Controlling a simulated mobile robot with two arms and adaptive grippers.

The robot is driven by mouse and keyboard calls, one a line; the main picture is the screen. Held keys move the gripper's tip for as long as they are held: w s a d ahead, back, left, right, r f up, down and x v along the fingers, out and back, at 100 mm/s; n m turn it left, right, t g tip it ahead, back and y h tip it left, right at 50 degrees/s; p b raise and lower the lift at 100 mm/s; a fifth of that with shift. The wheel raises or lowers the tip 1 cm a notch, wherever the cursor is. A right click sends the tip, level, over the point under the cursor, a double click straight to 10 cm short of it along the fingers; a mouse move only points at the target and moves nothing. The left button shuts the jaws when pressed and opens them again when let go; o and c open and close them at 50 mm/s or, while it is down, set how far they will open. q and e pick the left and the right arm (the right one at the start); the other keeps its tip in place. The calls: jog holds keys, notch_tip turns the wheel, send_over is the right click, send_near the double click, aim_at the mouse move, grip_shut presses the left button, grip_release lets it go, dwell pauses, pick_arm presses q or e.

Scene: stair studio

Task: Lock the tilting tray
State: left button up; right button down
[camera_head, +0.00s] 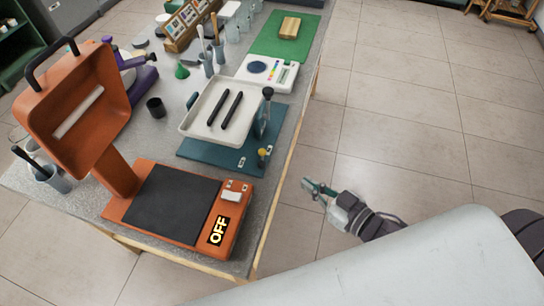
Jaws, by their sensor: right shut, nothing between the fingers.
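The tilting tray (196,118) is a shallow white tray on a teal base plate (218,158), on the grey table. Two dark rods (231,108) lie side by side in it. A lever with a black knob (267,92) stands upright at its right side. A small yellow knob (262,152) is on the base's front right part. I cannot tell for sure how far the tray is tilted. My right gripper (308,185) is shut and empty, off the table's right edge over the floor, apart from the tray. My left gripper is out of view.
An orange press-like device (75,105) with a raised lid and an "OFF" display (218,230) stands at the table's near end. Behind the tray are a white instrument (284,86), a green mat (268,44) with a wooden block (290,28), and cups with tools.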

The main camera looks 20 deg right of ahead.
aim_at(265, 154)
jog(key=p+x, duration=0.2)
jog(key=x, duration=1.1)
jog(key=shift+w+a, duration=0.15)
jog(key=shift+w, duration=0.2)
